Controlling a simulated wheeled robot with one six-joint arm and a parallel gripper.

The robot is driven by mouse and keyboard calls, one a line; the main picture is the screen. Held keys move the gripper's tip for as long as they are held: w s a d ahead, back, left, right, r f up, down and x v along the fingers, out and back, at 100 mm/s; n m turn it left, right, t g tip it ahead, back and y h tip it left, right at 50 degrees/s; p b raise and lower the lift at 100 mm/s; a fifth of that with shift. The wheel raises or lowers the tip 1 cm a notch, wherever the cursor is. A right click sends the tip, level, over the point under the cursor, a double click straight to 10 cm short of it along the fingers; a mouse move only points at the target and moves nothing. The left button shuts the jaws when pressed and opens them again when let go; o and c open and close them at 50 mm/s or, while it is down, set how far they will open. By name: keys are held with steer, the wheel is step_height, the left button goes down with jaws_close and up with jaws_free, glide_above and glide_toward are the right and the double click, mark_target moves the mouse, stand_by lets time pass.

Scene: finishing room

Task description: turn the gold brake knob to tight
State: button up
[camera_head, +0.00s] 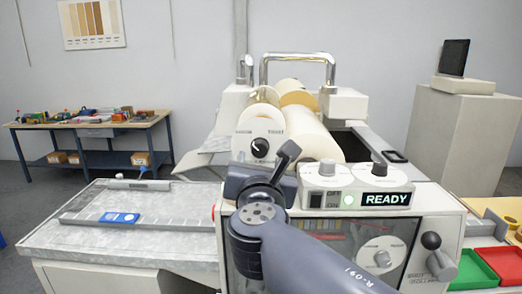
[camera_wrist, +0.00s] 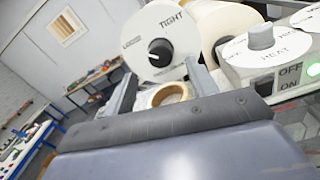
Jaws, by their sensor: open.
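The brake dial (camera_head: 273,131) is a white disc on the end of a roll, lettered TIGHT at the upper right and a blurred word at the upper left. Its centre knob (camera_head: 260,148) looks black, not gold; a pale mark on it seems to point up-left. The dial (camera_wrist: 178,33) and knob (camera_wrist: 160,52) also show in the wrist view, beyond the fingers. My gripper (camera_head: 284,160) is open and empty, in front of the dial's lower right and apart from it. In the wrist view, my gripper (camera_wrist: 160,86) has its fingers spread, with a tan ring (camera_wrist: 171,94) visible between them.
A control box (camera_head: 362,200) with two knobs and a lit READY display stands right of my gripper. A chrome bar (camera_head: 300,56) arches over the rolls. A grey feed table (camera_head: 140,240) lies left. Green and red trays (camera_head: 475,268) are at the right edge.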

mark_target(260, 151)
steer(key=shift+w+p, duration=0.3)
steer(key=shift+w, duration=2.45)
steer(key=c, duration=1)
